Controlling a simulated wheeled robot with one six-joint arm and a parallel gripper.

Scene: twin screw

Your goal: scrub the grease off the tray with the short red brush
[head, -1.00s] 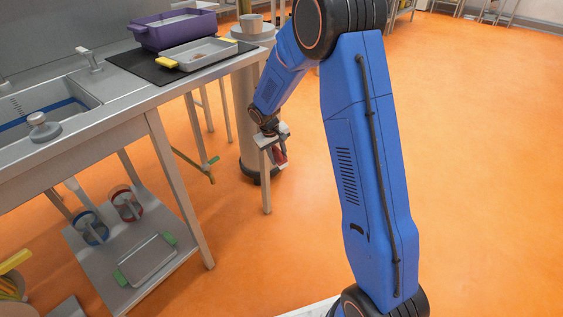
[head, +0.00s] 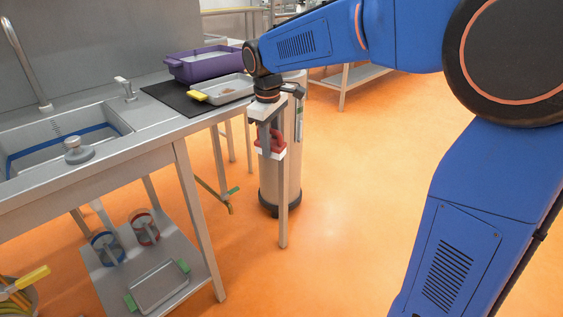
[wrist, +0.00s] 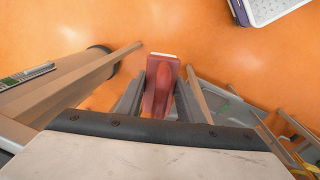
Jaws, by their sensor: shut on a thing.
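My gripper (head: 271,143) points down in front of the counter's right end, lower than the countertop. It is shut on a short red brush (head: 278,138). The brush also shows in the wrist view (wrist: 161,90) between both fingers, with a pale strip at its far end. A pale grey tray (head: 241,83) with a yellow handle (head: 200,96) lies on a black mat on the counter. A brownish patch, apparently grease (head: 229,91), shows on its floor. The brush is apart from this tray. My wrist hides the tray's right end.
A purple bin (head: 205,68) stands behind the tray. A sink (head: 65,140) and a grey knobbed object (head: 76,150) are to the left. A grey cylinder (head: 293,170) stands behind my gripper. A tray with green handles (head: 160,287) lies on the lower shelf. Orange floor is free at right.

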